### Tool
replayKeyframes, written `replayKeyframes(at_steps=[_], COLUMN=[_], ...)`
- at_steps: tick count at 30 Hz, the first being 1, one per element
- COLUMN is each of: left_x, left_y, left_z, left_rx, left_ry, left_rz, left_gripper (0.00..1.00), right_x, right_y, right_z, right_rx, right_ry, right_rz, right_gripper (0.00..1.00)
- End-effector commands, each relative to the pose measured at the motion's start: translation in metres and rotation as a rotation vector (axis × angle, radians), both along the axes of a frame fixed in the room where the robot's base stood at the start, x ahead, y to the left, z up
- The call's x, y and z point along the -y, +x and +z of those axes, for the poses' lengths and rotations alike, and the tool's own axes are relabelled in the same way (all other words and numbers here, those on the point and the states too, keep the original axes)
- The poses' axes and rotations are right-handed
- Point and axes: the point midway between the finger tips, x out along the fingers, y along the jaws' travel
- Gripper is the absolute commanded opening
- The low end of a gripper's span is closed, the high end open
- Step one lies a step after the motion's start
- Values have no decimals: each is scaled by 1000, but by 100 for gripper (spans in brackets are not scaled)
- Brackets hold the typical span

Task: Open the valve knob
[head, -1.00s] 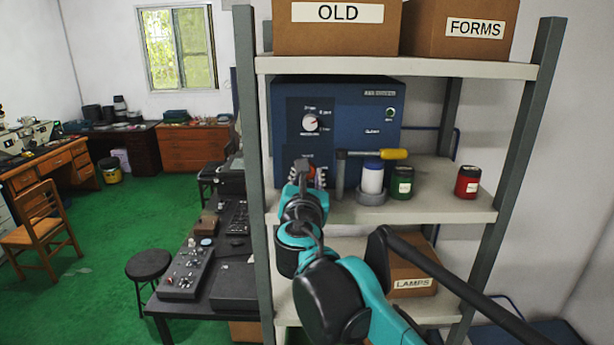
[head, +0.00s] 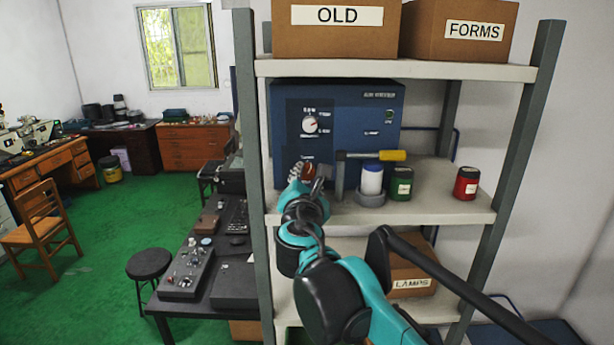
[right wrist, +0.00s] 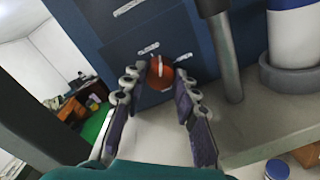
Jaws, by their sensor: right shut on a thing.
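The orange-red valve knob (head: 308,171) sits low on the front of the blue cabinet (head: 352,115). In the right wrist view the knob (right wrist: 160,74) is round with a pale line on its face. My right gripper (head: 309,172) is at the knob, and its fingers partly hide it in the head view. In the right wrist view the fingertips of the right gripper (right wrist: 159,78) are on both sides of the knob, shut on it. My left gripper is not in view.
A white dial (head: 309,125) is above the knob. The shelf post (head: 252,180) is close on the left.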

Motion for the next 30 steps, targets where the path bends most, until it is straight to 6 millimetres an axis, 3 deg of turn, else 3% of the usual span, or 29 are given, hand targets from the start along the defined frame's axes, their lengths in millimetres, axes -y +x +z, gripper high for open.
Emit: replayKeyframes(at_steps=[30], left_x=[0], left_y=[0], left_z=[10], left_rx=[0], left_ry=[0], left_rz=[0], left_gripper=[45], right_x=[2], right_y=[0], right_z=[1], right_rx=[0], right_ry=[918], right_rz=[1], right_gripper=[0])
